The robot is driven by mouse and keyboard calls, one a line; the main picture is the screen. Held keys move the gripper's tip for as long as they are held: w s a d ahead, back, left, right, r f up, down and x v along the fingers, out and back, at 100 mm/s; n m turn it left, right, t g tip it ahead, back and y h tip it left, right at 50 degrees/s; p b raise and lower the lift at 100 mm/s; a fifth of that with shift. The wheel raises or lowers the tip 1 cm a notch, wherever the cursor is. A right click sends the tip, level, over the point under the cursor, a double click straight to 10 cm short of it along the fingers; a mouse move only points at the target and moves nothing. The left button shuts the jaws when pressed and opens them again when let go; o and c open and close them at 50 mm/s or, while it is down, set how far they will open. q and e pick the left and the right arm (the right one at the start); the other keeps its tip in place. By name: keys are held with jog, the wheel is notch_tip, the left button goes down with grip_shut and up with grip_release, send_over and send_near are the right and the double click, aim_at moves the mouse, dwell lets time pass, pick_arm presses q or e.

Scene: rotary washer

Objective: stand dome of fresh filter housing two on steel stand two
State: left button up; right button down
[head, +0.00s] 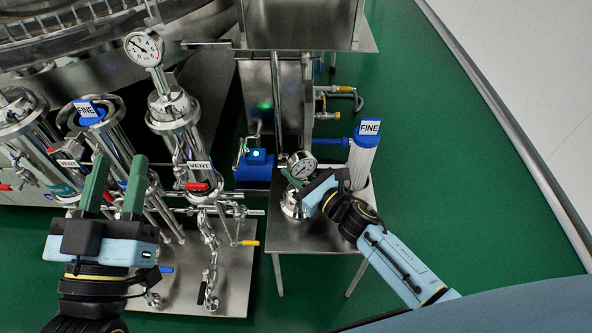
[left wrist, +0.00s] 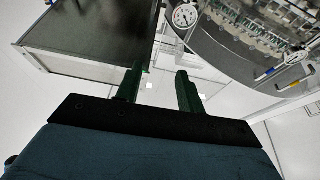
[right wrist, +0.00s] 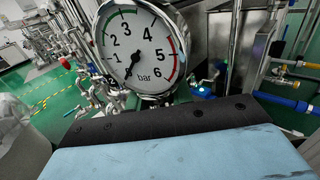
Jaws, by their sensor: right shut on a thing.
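The steel dome (head: 292,206) with a round pressure gauge (head: 302,165) on top is at the left part of a steel stand (head: 335,237).
A white cartridge (head: 362,165) with a blue FINE tag stands on the stand's back right. A steel housing (head: 174,118) with a gauge and VENT tag stands left, beside another FINE-tagged column (head: 110,135). Green floor (head: 450,170) is clear at right.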

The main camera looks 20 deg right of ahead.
pick_arm(q)
jog(key=shift+r, duration=0.15)
pick_arm(e)
jog(key=shift+r, duration=0.1)
jog(key=c, duration=1.2)
grip_release()
jog(key=shift+c, duration=0.2)
pick_arm(q)
jog(key=shift+s+r+t, duration=0.1)
jog(key=shift+r+t, duration=0.05)
jog(key=shift+t, duration=0.15)
pick_arm(e)
jog(key=shift+f, duration=0.2)
